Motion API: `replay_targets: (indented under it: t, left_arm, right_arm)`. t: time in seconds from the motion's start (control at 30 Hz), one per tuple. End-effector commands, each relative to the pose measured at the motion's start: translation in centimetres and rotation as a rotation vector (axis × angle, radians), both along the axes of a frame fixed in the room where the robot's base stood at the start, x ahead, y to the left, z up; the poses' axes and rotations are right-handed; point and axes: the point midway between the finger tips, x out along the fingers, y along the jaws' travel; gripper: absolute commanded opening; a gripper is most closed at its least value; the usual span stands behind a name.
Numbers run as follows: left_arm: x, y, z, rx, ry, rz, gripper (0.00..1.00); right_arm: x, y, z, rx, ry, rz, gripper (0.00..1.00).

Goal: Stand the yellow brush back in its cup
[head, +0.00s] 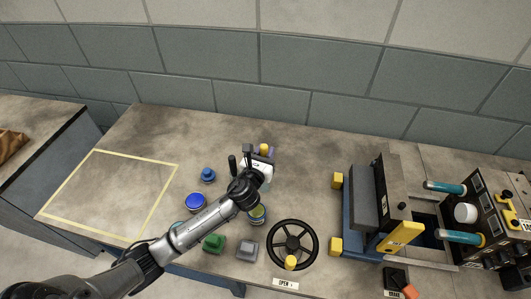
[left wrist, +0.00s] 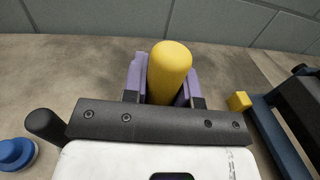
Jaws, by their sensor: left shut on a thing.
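The yellow brush shows as a thick rounded yellow cylinder (left wrist: 170,72) in the left wrist view, between the purple fingers of my left gripper (left wrist: 165,85). The gripper is shut on it. In the head view the brush's yellow end (head: 264,148) shows just beyond the white gripper body, over the back middle of the table. The brush's lower part is hidden by the gripper. A round container (head: 257,215) with a yellow-green inside stands beside my left wrist, partly covered by the arm. I cannot tell whether it is the brush's cup. My right gripper is not in view.
A blue round pot (head: 195,202), a blue knobbed piece (head: 208,175), a green block (head: 214,243) and a grey block (head: 248,250) surround my left arm. A black handwheel (head: 292,244) is at the front. A blue-framed machine (head: 362,205) stands right. The yellow-outlined area (head: 110,195) is clear.

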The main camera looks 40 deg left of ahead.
Motion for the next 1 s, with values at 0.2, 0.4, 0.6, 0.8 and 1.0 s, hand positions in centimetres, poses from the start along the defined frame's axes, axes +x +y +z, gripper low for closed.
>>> replay_targets:
  t: [0.2,0.4,0.6,0.8,1.0]
  left_arm:
    - [0.0,0.0,-2.0,0.000,0.000,0.000,0.03]
    - [0.0,0.0,-3.5,-0.001,0.001,0.000,0.03]
    - [0.0,0.0,-4.8,-0.001,0.000,-0.001,0.03]
    - [0.0,0.0,-5.4,-0.002,-0.001,-0.001,0.03]
    - [0.0,0.0,-5.4,-0.001,0.000,-0.001,0.03]
  right_arm:
    - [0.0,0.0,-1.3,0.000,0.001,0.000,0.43]
    - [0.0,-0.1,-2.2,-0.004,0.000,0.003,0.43]
    - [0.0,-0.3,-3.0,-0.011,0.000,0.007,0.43]
    - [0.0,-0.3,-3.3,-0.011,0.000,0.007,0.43]
    - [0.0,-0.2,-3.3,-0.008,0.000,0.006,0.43]
